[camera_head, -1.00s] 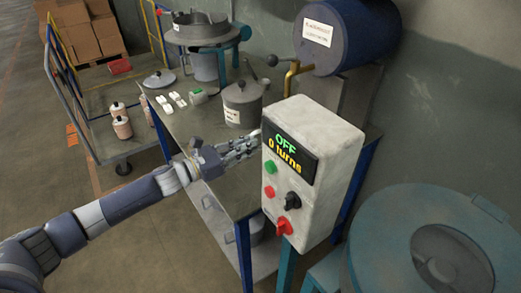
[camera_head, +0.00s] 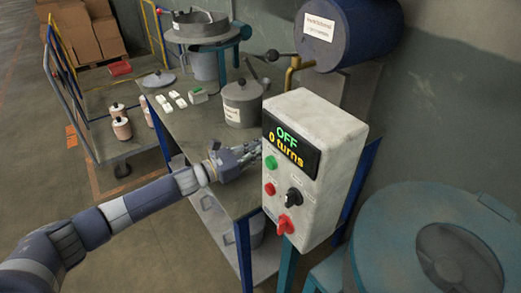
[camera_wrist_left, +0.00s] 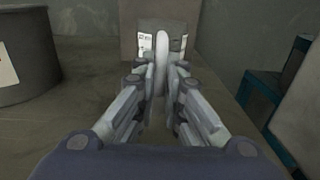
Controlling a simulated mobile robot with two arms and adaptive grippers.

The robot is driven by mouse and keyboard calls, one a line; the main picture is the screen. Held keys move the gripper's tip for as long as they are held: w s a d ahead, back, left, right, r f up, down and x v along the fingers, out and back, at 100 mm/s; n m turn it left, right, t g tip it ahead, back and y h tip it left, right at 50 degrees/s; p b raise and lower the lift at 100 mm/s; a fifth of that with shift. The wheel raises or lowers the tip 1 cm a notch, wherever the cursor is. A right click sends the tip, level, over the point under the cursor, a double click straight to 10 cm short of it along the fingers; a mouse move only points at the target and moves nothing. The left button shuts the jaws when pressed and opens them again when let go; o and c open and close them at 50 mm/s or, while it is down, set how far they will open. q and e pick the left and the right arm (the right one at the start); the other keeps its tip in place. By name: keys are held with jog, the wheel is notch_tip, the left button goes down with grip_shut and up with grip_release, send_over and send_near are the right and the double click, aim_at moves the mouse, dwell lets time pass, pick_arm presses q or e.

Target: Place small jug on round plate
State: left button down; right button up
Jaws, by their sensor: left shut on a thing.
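In the left wrist view, a small grey jug (camera_wrist_left: 177,45) with a white label stands upright ahead, its pale upright handle (camera_wrist_left: 162,62) towards me. My left gripper (camera_wrist_left: 164,108) is shut on that handle, one finger on each side. In the head view, my left gripper (camera_head: 242,158) is over the bench beside the control box, which hides the jug. A flat round grey lid-like disc (camera_head: 158,79) lies at the bench's far left; I cannot tell whether it is the round plate. My right gripper is not in view.
The control box (camera_head: 311,165) reads OFF, 0 turns, close to my left gripper. A lidded grey pot (camera_head: 242,106) stands behind it on the bench (camera_head: 195,125). A blue drum (camera_head: 350,32) is above. A large round blue machine (camera_head: 400,225) stands lower right.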

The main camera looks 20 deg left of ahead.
pick_arm(q)
jog(key=c, duration=2.1)
grip_release()
jog(key=shift+f, duration=0.2)
jog(key=o, duration=0.4)
jog(key=shift+r, duration=0.1)
jog(key=shift+r, duration=0.15)
jog(key=shift+s+a+f, duration=0.2)
jog(key=b+v, duration=0.1)
jog(key=v, duration=0.9)
jog(key=shift+s+a+r+b, duration=0.1)
jog(key=shift+s+a+b, duration=0.25)
jog(key=shift+s+a, duration=0.15)
